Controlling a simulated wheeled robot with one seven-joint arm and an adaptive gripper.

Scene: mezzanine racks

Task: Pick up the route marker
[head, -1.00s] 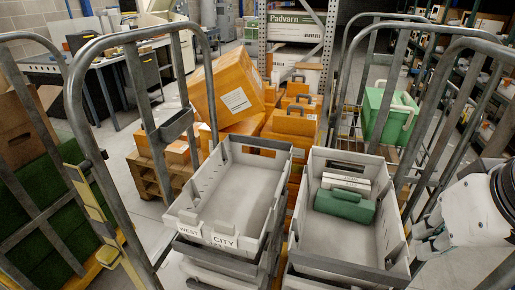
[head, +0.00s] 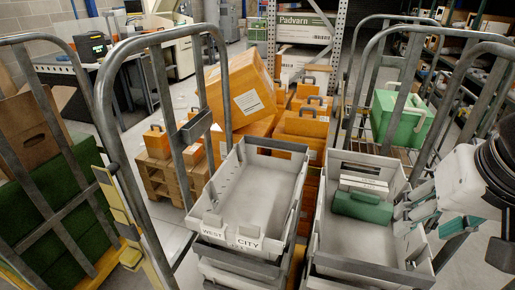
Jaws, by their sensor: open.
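Two white label plates lettered WEST (head: 213,229) and CITY (head: 249,240) sit side by side at the front rim of the left grey tote (head: 298,190), with small grey pieces standing above them. They look like route markers, but I cannot tell which one the task means. My gripper (head: 412,214) is open at the right, with its pale fingers by the right wall of the right grey tote (head: 318,225). It is well apart from the plates.
White boxes (head: 364,184) lie behind the green block. Grey tube cage frames (head: 108,110) stand left and right of the totes. Orange cartons (head: 250,90) are stacked behind, and a green case (head: 398,118) stands at back right. The left tote's floor looks clear.

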